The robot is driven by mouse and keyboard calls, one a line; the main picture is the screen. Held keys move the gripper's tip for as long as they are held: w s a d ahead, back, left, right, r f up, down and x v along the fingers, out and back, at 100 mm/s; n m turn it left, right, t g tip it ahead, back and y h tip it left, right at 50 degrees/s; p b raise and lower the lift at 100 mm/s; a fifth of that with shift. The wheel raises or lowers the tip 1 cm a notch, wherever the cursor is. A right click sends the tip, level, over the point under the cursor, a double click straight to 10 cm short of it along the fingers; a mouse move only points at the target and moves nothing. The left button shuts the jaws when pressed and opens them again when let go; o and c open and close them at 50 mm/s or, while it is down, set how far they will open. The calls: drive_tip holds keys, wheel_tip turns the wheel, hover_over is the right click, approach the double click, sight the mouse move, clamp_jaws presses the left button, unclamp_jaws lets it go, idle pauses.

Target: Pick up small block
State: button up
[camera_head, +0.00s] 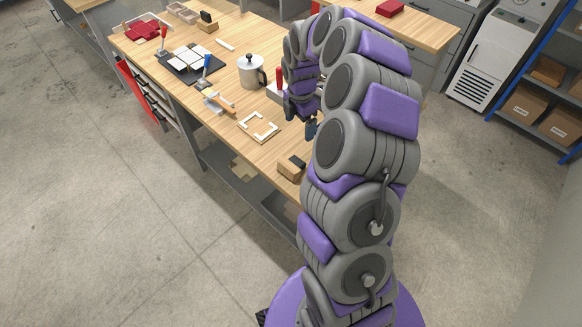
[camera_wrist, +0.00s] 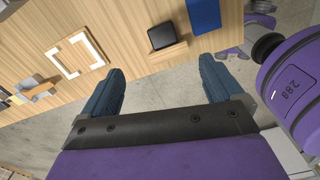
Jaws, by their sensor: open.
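A small wooden block with a black part (camera_head: 291,168) rests near the front edge of the workbench in the head view. In the wrist view what looks like the same block (camera_wrist: 162,37) shows its black face and a pale wooden side, just beyond the fingertips. My gripper (camera_head: 301,121) is over the bench, behind and above this block in the head view. In the wrist view my gripper (camera_wrist: 161,65) has its two blue fingers wide apart with nothing between them. The block is apart from both fingers.
A pale square frame (camera_head: 247,125) lies left of the block, with a clamp-like tool (camera_head: 218,103) beyond it. A metal pot (camera_head: 251,71) stands farther back. A blue flat item (camera_wrist: 203,15) lies right of the block in the wrist view. Bare bench (camera_head: 268,152) separates frame and block.

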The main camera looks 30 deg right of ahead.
drive_tip(key=n, duration=0.2)
drive_tip(key=b, duration=0.2)
hover_over(296, 161)
drive_tip(key=f, duration=1.3)
drive_tip(key=shift+d, duration=0.2)
drive_tip(key=shift+s+a+f+b, duration=0.1)
drive_tip(key=shift+f+b, duration=0.15)
drive_tip(key=shift+f, duration=1.1)
drive_tip(key=shift+s+a+f+b, duration=0.1)
drive_tip(key=shift+f+b, duration=0.15)
drive_tip(key=shift+f, duration=1.05)
drive_tip(key=shift+c, duration=0.2)
drive_tip(key=shift+r, duration=0.1)
drive_tip(key=c, duration=1.1)
drive_tip(key=shift+w, duration=0.1)
drive_tip(key=shift+c, duration=0.2)
